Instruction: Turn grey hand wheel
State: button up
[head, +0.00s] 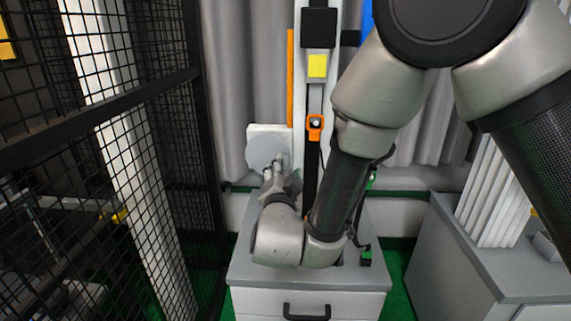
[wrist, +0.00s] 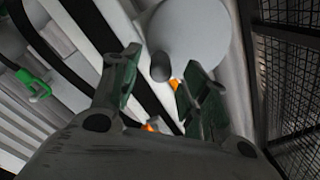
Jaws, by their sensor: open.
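The grey hand wheel (head: 266,151) is a round disc on a white plate (head: 254,130) left of the tower's post. In the wrist view the wheel (wrist: 200,32) fills the top middle, and a dark grey knob (wrist: 160,67) sticks out near its lower left edge. My gripper (head: 271,172) is just below and in front of the wheel in the head view, covering its lower part. In the wrist view my gripper (wrist: 157,80) is open, and the knob appears between its two fingertips. I cannot tell whether the fingers touch it.
The tower post with an orange clamp (head: 315,125) and yellow block (head: 318,66) stands right of the wheel. A grey-topped drawer cabinet (head: 308,277) is below my arm. Black mesh fencing (head: 120,150) closes the left side. Another grey cabinet (head: 490,265) stands right.

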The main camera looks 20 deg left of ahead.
aim_at(267, 159)
jog(key=x, duration=0.4)
jog(key=shift+w, duration=0.1)
grip_shut()
jog(key=shift+f+m, duration=0.2)
jog(key=shift+m, duration=0.2)
